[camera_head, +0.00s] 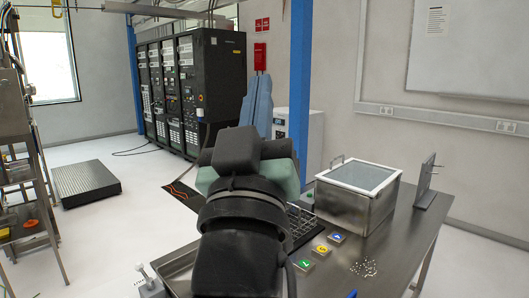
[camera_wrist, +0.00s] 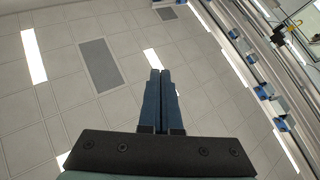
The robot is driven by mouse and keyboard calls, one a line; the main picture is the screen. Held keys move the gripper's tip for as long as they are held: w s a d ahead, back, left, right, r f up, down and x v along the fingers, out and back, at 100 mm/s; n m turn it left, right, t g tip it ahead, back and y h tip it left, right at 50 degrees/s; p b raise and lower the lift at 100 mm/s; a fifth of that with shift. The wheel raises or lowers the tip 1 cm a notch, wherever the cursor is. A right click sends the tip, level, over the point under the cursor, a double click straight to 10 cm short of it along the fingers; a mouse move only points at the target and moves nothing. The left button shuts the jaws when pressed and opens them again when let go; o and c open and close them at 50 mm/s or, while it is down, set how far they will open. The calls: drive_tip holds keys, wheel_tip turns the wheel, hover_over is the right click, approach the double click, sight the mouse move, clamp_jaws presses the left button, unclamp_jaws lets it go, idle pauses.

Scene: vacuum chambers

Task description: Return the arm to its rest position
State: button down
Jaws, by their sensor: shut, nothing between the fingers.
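My arm (camera_head: 240,215) rises in the bottom middle of the head view, bent, in front of the left part of the steel table (camera_head: 405,235). In the wrist view my gripper (camera_wrist: 160,76) is shut, its two dark blue fingers side by side with nothing between them. The wrist view looks at the ceiling, so the gripper points upward, clear of the table. A blue-grey tapered shape (camera_head: 258,105) stands up behind my arm in the head view; I cannot tell whether it is part of my gripper.
A steel chamber (camera_head: 342,207) with a glazed lid, a dark rack (camera_head: 300,224), numbered tiles (camera_head: 321,249), small pale bits (camera_head: 364,267) and an upright metal plate (camera_head: 427,180) are on the table. Black equipment cabinets (camera_head: 215,80) stand behind. Floor at left is partly open.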

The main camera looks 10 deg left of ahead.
drive_tip(key=w+d+f+m+g, duration=0.1)
drive_tip(key=d+f+m+g, duration=0.2)
drive_tip(key=f, duration=0.7)
drive_tip(key=w+d+f+g, duration=0.15)
drive_tip(key=f+g, duration=0.35)
drive_tip(key=f, duration=0.5)
drive_tip(key=s+r+t, duration=0.5)
drive_tip(key=s+r, duration=0.1)
drive_tip(key=r, duration=0.6)
drive_tip(key=s+r+t, duration=0.5)
drive_tip(key=s+r, duration=0.2)
drive_tip(key=r, duration=0.6)
drive_tip(key=shift+s+d+h, duration=0.25)
drive_tip(key=shift+d+h, duration=0.1)
drive_tip(key=shift+h, duration=0.05)
